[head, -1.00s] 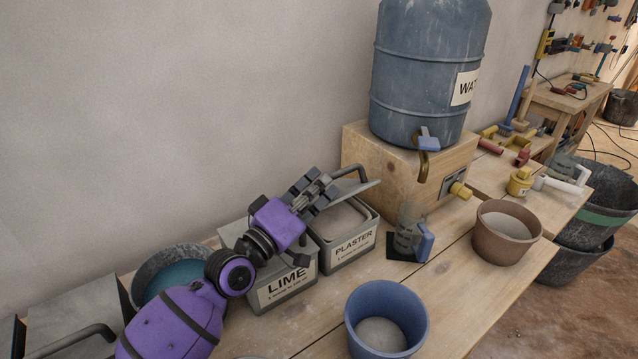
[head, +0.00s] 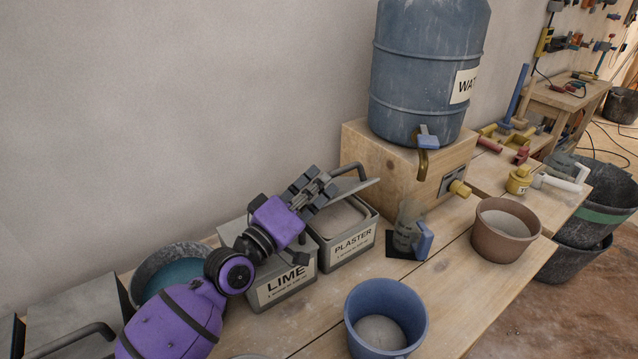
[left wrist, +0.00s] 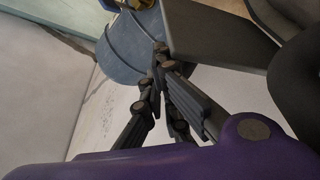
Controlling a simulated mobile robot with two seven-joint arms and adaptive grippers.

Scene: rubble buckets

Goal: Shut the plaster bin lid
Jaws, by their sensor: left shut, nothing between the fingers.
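The plaster bin (head: 347,246) is a grey box with a PLASTER label, standing on the bench, and pale powder shows inside it. Its lid (head: 352,193) is raised and tilted at the back of the bin, with a dark bar handle (head: 350,169) on it. My left gripper (head: 325,180) is shut and empty, close beside the lid's left part. I cannot tell whether it touches the lid. In the left wrist view the closed fingers (left wrist: 160,65) are next to a grey flat panel (left wrist: 215,35), which looks like the lid. My right gripper is not in view.
The lime bin (head: 285,285) stands under my left arm. A wooden block with the blue water barrel (head: 415,80) stands right of the plaster bin.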

